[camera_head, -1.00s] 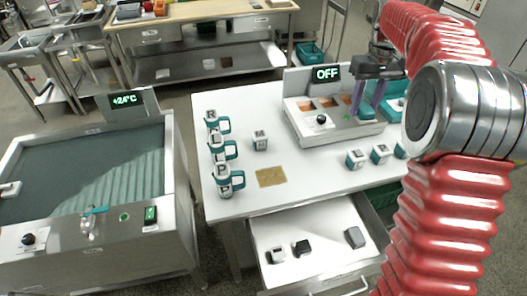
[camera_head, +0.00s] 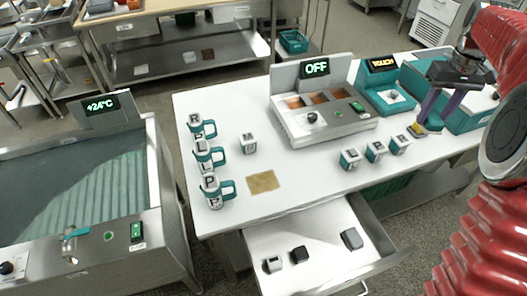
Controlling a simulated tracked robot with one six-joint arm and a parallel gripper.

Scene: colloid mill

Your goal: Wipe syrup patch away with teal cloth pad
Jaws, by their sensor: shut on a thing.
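The syrup patch (camera_head: 262,182) is a flat tan-brown square on the white table, near its front edge. My gripper (camera_head: 428,122) is at the right of the table, with purple fingers pointing down, well apart from the patch. It is shut on a small teal piece with a yellowish part, which looks like the teal cloth pad (camera_head: 417,130). The pad is small and partly hidden by the fingers. Teal equipment right behind it makes its edges hard to tell.
Lettered teal-handled mugs (camera_head: 211,156) stand left of the patch, with a small cube (camera_head: 248,143) behind it. Several cubes (camera_head: 375,150) stand to its right. The OFF unit (camera_head: 322,110) and the TOUCH unit (camera_head: 385,85) are at the back. An open drawer (camera_head: 325,240) juts out in front.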

